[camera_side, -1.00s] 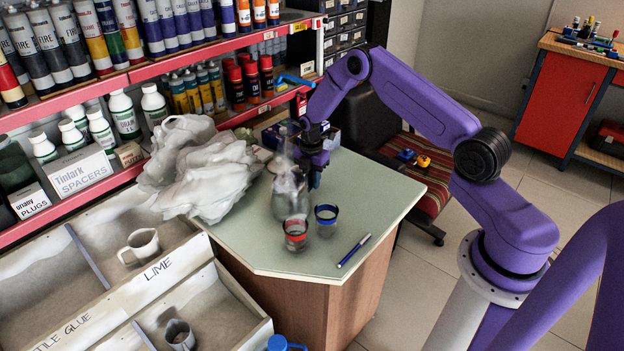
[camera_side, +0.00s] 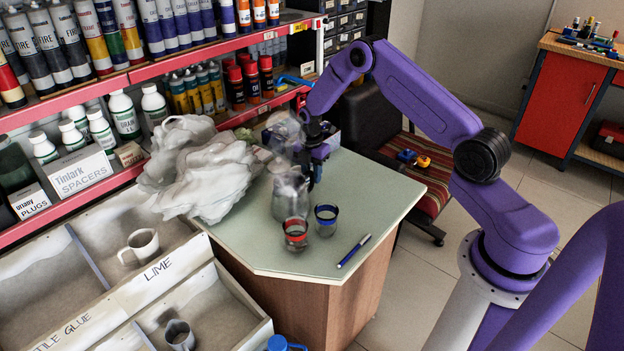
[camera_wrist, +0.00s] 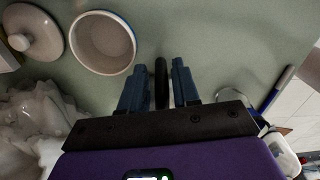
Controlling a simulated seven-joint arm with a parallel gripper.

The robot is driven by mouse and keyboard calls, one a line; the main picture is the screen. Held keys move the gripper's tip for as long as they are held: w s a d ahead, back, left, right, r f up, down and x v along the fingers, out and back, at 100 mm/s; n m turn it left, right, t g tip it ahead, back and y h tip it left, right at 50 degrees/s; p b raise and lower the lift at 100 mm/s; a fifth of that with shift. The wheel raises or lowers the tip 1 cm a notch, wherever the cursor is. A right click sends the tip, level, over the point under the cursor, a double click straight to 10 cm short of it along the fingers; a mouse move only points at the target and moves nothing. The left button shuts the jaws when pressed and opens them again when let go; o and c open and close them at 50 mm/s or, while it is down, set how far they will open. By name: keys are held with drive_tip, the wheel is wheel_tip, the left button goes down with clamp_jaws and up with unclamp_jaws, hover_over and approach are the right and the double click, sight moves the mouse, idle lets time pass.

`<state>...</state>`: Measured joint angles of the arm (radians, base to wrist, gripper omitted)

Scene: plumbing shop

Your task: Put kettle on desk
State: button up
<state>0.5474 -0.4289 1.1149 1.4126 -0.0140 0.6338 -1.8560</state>
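The kettle's body is hidden there behind my gripper's mount. The desk (camera_side: 375,190) is a pale green top lying beneath.
A white bag (camera_side: 205,165) fills the left. The right desk side is clear.

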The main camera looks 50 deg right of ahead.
wheel_tip(320, 180, up, 10)
drive_tip(key=shift+a+f, duration=0.1)
drive_tip(key=shift+f, duration=0.05)
drive_tip(key=s+a+r+m, duration=0.2)
drive_tip(key=s+a+r, duration=0.4)
drive_tip(key=s+a, duration=0.25)
drive_tip(key=s+a+r+m, duration=0.2)
drive_tip(key=s+a+r, duration=0.4)
drive_tip(key=s+a, duration=0.3)
drive_tip(key=s+r+m, duration=0.3)
drive_tip(key=s, duration=1.9)
